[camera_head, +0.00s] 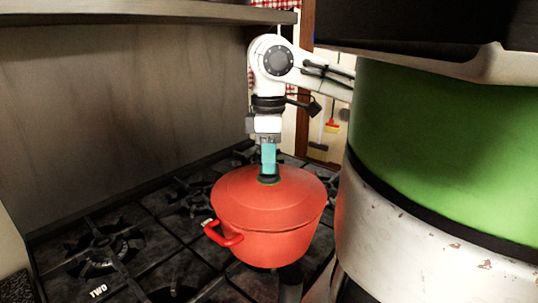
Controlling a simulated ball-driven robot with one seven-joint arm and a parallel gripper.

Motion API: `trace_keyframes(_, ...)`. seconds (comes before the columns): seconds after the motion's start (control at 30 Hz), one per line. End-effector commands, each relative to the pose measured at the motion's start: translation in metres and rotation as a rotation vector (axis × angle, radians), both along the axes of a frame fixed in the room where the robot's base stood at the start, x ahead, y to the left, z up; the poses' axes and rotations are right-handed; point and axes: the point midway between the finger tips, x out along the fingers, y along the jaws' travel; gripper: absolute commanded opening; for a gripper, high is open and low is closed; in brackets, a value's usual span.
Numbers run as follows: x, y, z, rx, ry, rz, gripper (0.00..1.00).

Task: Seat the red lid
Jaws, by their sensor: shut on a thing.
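A red pot (266,243) stands on the dark stove top in the middle of the view. The red lid (250,188) lies over the pot's opening and looks about level. I cannot tell whether its rim touches the pot all round. My gripper (268,176) points straight down above the lid's centre, with teal fingers, and is shut on the lid's dark knob. The fingers hide most of the knob. A red side handle (222,236) sticks out at the pot's left.
The black gas stove (150,233) with several burner grates spreads around the pot, with free room at left. A grey wall (120,110) rises behind, below a shelf (150,14). A large green and white body fills the right side.

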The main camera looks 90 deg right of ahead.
Motion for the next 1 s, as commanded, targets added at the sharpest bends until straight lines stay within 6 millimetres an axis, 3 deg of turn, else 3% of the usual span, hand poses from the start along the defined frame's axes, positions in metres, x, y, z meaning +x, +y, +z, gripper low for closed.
trace_keyframes(1.0,0.0000,-0.0004,-0.0062,-0.002,0.000,0.000,0.00)
